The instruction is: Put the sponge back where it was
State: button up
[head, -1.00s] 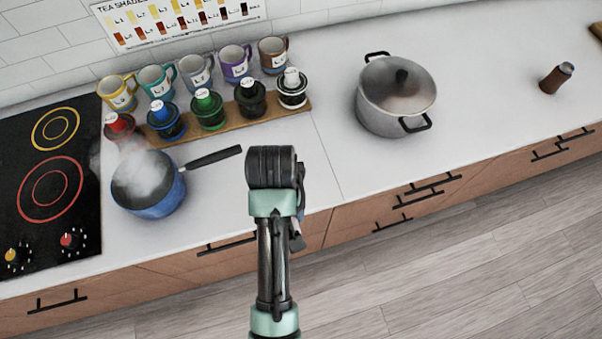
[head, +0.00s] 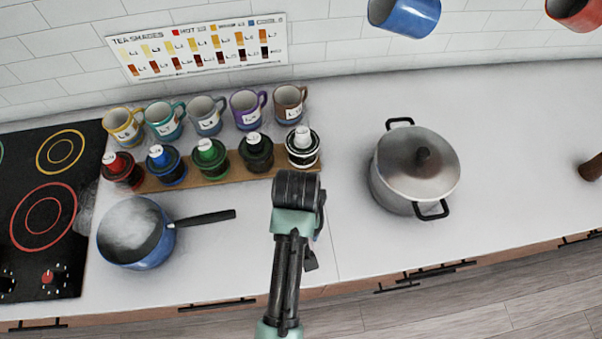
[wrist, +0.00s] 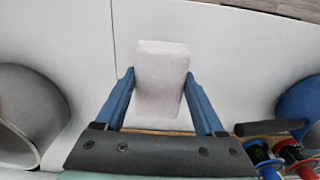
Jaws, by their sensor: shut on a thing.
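The sponge (wrist: 158,75) is a pale, off-white block in the wrist view. My gripper (wrist: 160,92) is shut on it, with one blue finger at each side. The white counter shows behind and around the sponge; I cannot tell the gap between them. In the head view my arm's end is over the counter, between the blue saucepan (head: 130,248) and the large steel pot (head: 392,195). The fingers and sponge are hidden there.
A wooden rack (head: 228,178) holds several colour-capped jars, with several mugs (head: 207,115) behind it. The stove (head: 45,205) is at the left. A brown bottle (head: 590,168) is at the right edge.

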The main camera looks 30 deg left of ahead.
jog(key=shift+s+f, duration=0.2)
jog(key=shift+f, duration=0.3)
jog(key=shift+s+f, duration=0.2)
jog(key=shift+f, duration=0.3)
jog(key=shift+w+f, duration=0.15)
jog(key=shift+f, duration=2.05)
jog(key=shift+w+f, duration=0.1)
jog(key=shift+f, duration=0.15)
jog(key=o, duration=1.3)
notch_tip(320, 180, up, 12)
jog(key=shift+r, duration=0.25)
